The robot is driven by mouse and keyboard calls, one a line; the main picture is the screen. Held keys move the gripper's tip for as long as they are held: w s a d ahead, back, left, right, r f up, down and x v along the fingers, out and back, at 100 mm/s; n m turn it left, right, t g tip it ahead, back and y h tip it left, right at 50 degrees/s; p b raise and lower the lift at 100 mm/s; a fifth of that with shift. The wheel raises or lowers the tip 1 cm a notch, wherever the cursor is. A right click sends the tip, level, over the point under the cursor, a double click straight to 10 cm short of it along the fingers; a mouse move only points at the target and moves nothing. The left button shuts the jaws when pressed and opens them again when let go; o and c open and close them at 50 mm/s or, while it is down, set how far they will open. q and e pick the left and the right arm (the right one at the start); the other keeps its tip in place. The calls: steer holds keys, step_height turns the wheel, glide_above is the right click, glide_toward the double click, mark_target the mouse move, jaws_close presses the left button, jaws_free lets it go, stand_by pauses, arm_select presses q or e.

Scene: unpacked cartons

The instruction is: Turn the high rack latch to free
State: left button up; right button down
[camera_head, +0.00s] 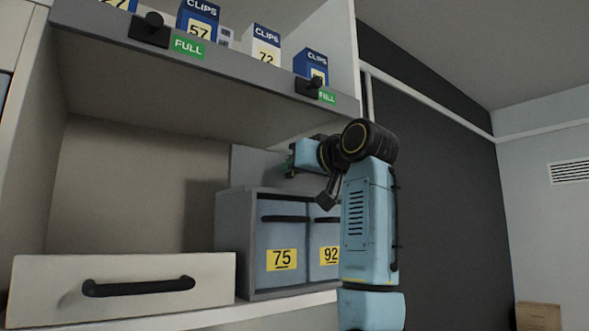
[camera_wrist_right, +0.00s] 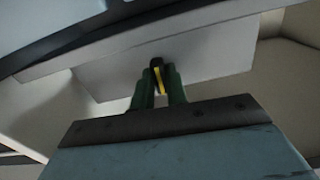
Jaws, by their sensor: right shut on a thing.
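My right gripper (camera_head: 290,163) reaches in from the right, in front of a grey panel (camera_head: 253,168) above the two-bin unit. In the right wrist view its green fingers (camera_wrist_right: 158,86) are shut on a small black piece with a yellow stripe (camera_wrist_right: 158,78), which looks like the high rack latch. The fingers hide most of it, so I cannot tell which way it is turned. A pale panel (camera_wrist_right: 215,70) lies behind it. My left gripper is not in view.
Grey unit (camera_head: 233,230) holds blue bins 75 (camera_head: 281,240) and 92 (camera_head: 322,245). The upper shelf edge (camera_head: 120,60) carries black knobs (camera_head: 152,30) (camera_head: 310,88), FULL labels and CLIPS cartons (camera_head: 266,45). A pale drawer (camera_head: 130,275) sits lower left.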

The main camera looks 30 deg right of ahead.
steer(key=shift+n, duration=0.4)
steer(key=c, duration=1.4)
jaws_free()
steer(key=shift+s, duration=0.1)
steer(key=shift+s, duration=0.35)
steer(key=s+d+b, duration=0.1)
steer(key=s+b, duration=0.3)
steer(key=s, duration=0.8)
steer(key=shift+s+b, duration=0.25)
steer(key=shift+b, duration=0.1)
